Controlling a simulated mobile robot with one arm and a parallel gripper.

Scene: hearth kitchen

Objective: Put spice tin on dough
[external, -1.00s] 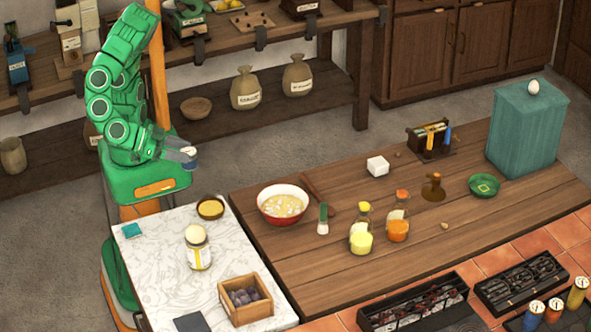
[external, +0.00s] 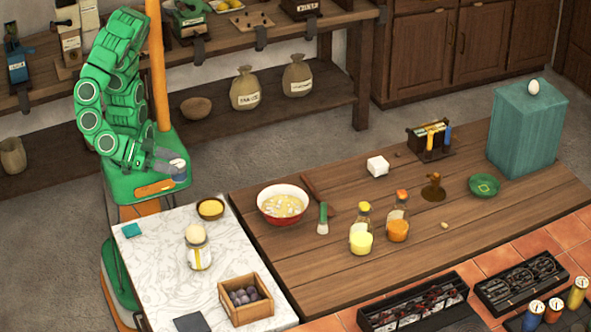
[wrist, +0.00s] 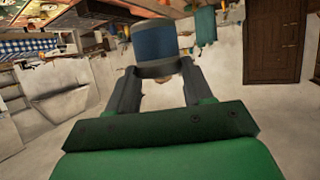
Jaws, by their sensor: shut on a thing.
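My gripper (external: 168,163) is shut on a small blue tin with pale ends, the spice tin (external: 180,176). In the wrist view the spice tin (wrist: 155,42) sits between the two dark fingertips (wrist: 158,75). It is held in the air near my base, above and behind the left end of the marble counter. A pale rounded lump, which looks like the dough (external: 195,233), rests on top of a glass jar with a yellow-and-white label (external: 199,255). The tin is apart from it, up and to the left.
The marble counter (external: 165,275) also holds a yellow-filled bowl (external: 210,208), a teal square (external: 132,230), a wooden crate of dark round things (external: 262,311) and a dark flat square (external: 190,322). A red-rimmed bowl (external: 283,220) and bottles stand on the wooden table to the right.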

